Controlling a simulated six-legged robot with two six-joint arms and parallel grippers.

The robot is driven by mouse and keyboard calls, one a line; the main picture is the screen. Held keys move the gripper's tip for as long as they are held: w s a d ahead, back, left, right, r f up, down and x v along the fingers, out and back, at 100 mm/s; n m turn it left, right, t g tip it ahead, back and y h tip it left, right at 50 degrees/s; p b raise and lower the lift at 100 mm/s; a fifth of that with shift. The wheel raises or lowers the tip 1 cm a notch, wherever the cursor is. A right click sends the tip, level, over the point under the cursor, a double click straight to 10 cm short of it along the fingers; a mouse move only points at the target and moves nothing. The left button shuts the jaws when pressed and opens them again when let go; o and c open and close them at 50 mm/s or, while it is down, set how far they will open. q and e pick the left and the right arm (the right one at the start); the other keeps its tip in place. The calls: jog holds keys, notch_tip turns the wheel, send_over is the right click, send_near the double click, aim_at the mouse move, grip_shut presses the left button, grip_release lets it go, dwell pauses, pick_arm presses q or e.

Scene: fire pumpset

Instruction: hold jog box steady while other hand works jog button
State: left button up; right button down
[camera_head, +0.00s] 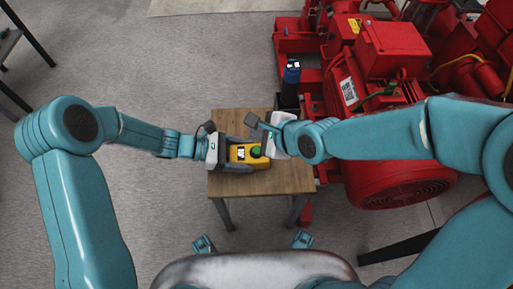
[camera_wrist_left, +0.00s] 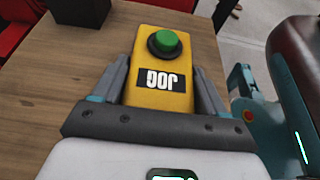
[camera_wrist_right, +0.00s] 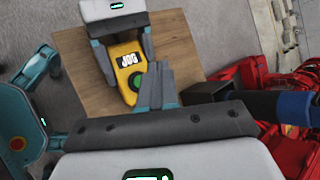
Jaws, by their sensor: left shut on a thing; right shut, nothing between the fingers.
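The yellow jog box (camera_head: 243,153) lies on a small wooden table, with its JOG label and green button (camera_wrist_left: 164,42) facing up. My left gripper (camera_wrist_left: 162,80) is shut on the jog box, one finger along each long side. The button end sticks out beyond the fingertips. In the right wrist view, the box (camera_wrist_right: 125,62) and button (camera_wrist_right: 136,81) show beside the fingers of my right gripper (camera_wrist_right: 157,66). Those fingers are together and empty. I cannot tell whether they touch the button.
The wooden table (camera_head: 225,185) has bare top around the box. A black item with a blue top (camera_head: 291,72) stands at the table's far right corner. Red pump machinery (camera_head: 390,140) stands close on the right. Grey floor is open on the left.

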dwell(0.3)
pick_arm(q)
jog(key=o, duration=1.3)
jog(key=v, duration=1.2)
